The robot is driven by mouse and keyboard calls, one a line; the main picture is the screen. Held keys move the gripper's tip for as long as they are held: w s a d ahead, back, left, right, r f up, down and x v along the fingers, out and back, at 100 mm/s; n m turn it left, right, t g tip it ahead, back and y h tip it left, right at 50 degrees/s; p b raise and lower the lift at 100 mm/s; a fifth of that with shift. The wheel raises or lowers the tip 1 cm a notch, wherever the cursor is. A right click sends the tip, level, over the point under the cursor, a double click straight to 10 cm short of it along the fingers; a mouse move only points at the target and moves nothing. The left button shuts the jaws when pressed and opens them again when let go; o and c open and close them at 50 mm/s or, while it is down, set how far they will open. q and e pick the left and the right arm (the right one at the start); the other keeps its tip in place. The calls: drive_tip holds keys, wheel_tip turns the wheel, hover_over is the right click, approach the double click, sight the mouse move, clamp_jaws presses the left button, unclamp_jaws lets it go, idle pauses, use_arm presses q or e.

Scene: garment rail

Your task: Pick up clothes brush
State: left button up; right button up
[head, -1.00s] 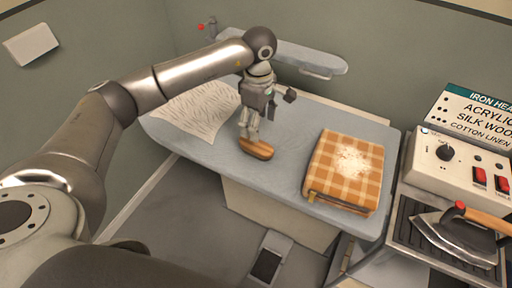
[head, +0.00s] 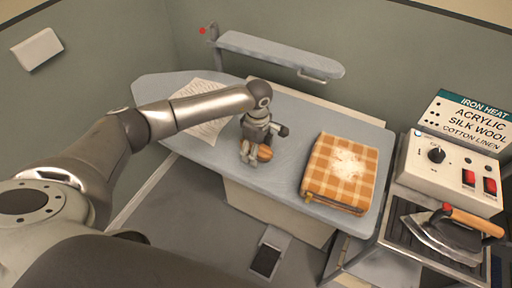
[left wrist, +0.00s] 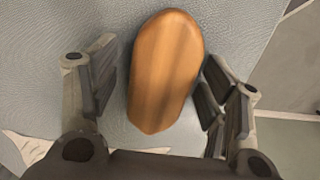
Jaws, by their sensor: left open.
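The clothes brush (head: 265,153) has an orange-brown wooden back and lies on the grey-blue ironing board (head: 292,160). In the head view my left gripper (head: 250,160) is low over the board at the brush and hides part of it. In the left wrist view the brush (left wrist: 166,70) lies lengthwise between the two open fingers of my left gripper (left wrist: 158,98). Gaps show between the brush and the finger pads on both sides. Its underside is hidden. My right gripper is not in view.
A folded orange checked cloth (head: 343,172) with pale specks lies to the right of the brush. A pale patterned sheet (head: 203,112) lies at the left. An iron (head: 447,233) rests on a rack beside the control box (head: 461,170). A narrow sleeve board (head: 280,54) stands behind.

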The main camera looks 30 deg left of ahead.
use_arm(q)
drive_tip(key=shift+c, duration=0.3)
drive_tip(key=c, duration=1.1)
drive_tip(key=shift+r, duration=0.6)
drive_tip(key=s+d+r+b, duration=0.2)
drive_tip(key=s+r+b, duration=0.1)
drive_tip(key=s+r, duration=0.3)
drive_tip(key=s+d+r+b, duration=0.3)
drive_tip(key=s+r+b, duration=0.1)
drive_tip(key=s, duration=0.3)
drive_tip(key=shift+d+r, duration=0.3)
drive_tip(key=shift+r, duration=0.6)
